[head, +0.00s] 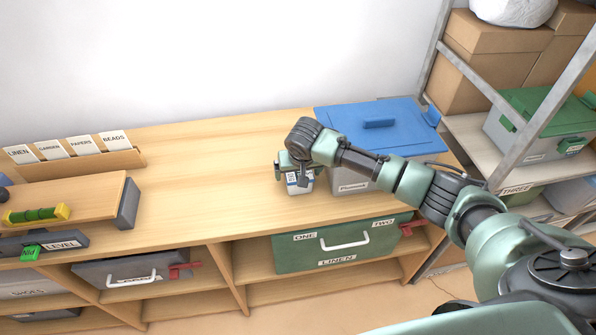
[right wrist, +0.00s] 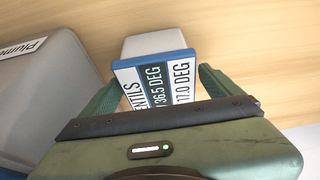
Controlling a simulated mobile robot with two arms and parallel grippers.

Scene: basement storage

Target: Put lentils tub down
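The lentils tub (head: 299,186) is a small pale tub with a blue lid and a printed label. It is at the wooden counter (head: 205,180), just left of the grey Plumbing box (head: 352,184). My right gripper (head: 295,168) reaches it from above. The label reads "36.5 DEG" and "17.0 DEG". I cannot tell whether its base touches the counter. My left gripper is not in view.
The blue-lidded Plumbing box stands close to my right gripper. The counter left of the tub is clear up to the card holder (head: 90,163) and a raised wooden board (head: 70,198). A green LINEN box (head: 335,250) sits on the shelf below. A metal rack stands at right.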

